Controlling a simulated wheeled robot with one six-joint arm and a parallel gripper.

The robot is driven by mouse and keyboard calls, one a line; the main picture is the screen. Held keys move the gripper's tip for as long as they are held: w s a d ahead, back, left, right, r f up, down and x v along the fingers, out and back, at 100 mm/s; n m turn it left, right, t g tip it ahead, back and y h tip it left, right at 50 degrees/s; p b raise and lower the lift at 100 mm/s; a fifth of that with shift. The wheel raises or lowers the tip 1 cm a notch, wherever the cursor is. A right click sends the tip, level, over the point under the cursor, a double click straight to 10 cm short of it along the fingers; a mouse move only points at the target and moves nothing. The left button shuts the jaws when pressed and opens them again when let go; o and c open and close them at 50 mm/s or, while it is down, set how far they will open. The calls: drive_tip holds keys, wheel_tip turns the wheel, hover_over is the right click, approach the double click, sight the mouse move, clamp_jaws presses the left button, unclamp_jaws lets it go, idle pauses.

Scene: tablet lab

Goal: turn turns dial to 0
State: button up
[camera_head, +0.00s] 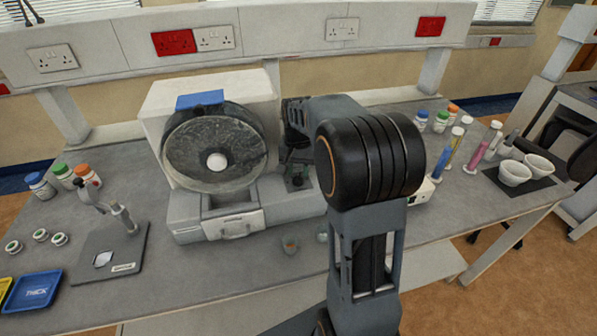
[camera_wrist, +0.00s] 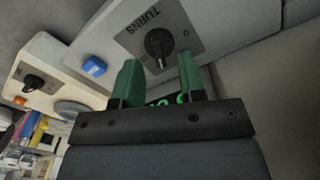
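The turns dial (camera_wrist: 159,47) is a black knob on a grey plate marked TURNS, which reads upside down in the wrist view. My gripper (camera_wrist: 160,68) is open, with its two green fingers apart and pointing toward the dial. The knob lies just beyond and between the fingertips, with no clear contact. Green display digits (camera_wrist: 165,100) show partly between the fingers, too hidden to read. In the head view the white machine with a round drum (camera_head: 240,150) stands on the bench; my arm covers its right side, and the dial cannot be made out there.
A blue button (camera_wrist: 94,66) and a second black knob (camera_wrist: 34,82) sit to the left in the wrist view. On the bench are a small stand (camera_head: 110,255), a blue tray (camera_head: 33,290), several bottles and tubes, and white bowls (camera_head: 514,172). The front middle of the bench is mostly clear.

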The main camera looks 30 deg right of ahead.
drive_tip(key=shift+f, duration=0.9)
drive_tip(key=shift+c, duration=0.3)
clamp_jaws()
